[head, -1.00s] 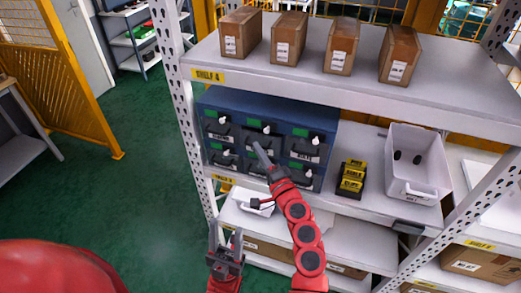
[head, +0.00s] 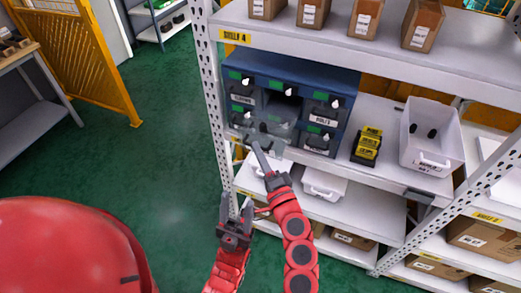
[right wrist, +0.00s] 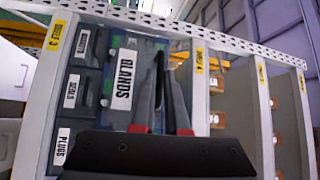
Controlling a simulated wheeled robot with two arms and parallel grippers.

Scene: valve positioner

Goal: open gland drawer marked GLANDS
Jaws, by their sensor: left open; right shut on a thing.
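The blue drawer cabinet (head: 330,78) stands on the middle shelf. In the right wrist view a large label GLANDS (right wrist: 123,80) shows sideways on this drawer's front, close to the fingers. My right gripper (head: 257,150) is shut at the drawer's front; its fingers (right wrist: 160,75) are close together in the wrist view. The handle between them is largely hidden. My left gripper (head: 237,222) is open and empty, lower down in front of the shelf.
Neighbouring drawers, including one marked PLUGS (right wrist: 62,147), are closed. Right of the cabinet are a black holder with yellow boxes (head: 368,145) and a white bin (head: 432,140). A perforated post (head: 207,85) stands left. Green floor (head: 150,180) is free.

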